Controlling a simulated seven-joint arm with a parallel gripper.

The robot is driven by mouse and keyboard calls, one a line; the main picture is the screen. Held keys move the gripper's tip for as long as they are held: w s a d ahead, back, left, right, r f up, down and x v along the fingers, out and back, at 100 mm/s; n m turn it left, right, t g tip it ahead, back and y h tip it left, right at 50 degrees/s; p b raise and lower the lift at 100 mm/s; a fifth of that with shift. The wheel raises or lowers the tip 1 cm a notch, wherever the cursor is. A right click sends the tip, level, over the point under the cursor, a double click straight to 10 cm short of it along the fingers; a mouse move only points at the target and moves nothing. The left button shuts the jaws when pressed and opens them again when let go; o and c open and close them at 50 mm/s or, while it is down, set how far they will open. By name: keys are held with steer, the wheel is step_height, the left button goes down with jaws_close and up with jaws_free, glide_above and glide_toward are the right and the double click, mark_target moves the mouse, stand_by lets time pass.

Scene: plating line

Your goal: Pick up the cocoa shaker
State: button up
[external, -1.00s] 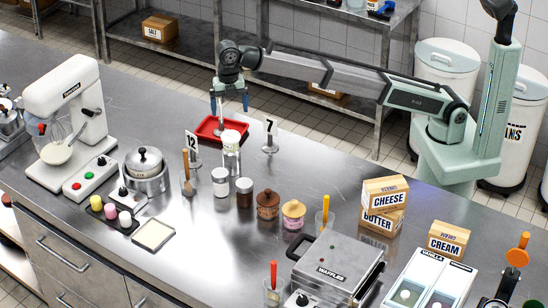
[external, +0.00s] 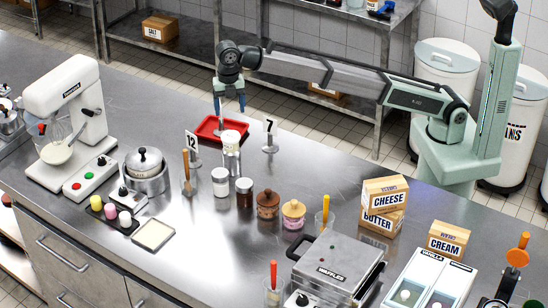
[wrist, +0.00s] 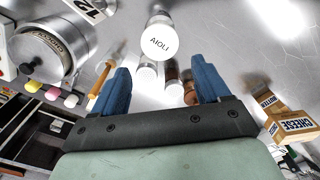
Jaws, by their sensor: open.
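The likely cocoa shaker (external: 244,193) is a small dark jar with a pale top, standing upright on the steel counter between a white-filled jar (external: 220,181) and a brown lidded pot (external: 268,204). In the wrist view the dark jar (wrist: 172,76) is small and partly hidden behind the aioli bottle. No label on it is readable. My gripper (external: 229,108) is open and empty, raised above the red tray, farther back than the jar and apart from it. Its two blue fingers show spread in the wrist view (wrist: 163,78).
The red tray (external: 206,136) and number stands 12 (external: 192,145) and 7 (external: 270,137) are near.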

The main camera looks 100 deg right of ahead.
steer(key=m+t+y, duration=0.3)
steer(key=m, duration=0.5)
glide_toward(248, 180)
steer(key=x, duration=0.8)
steer(key=shift+f, duration=0.25)
steer(key=shift+w+x, duration=0.1)
steer(key=shift+x, duration=1.4)
steer(key=shift+w+x, duration=0.15)
steer(key=shift+x, duration=1.3)
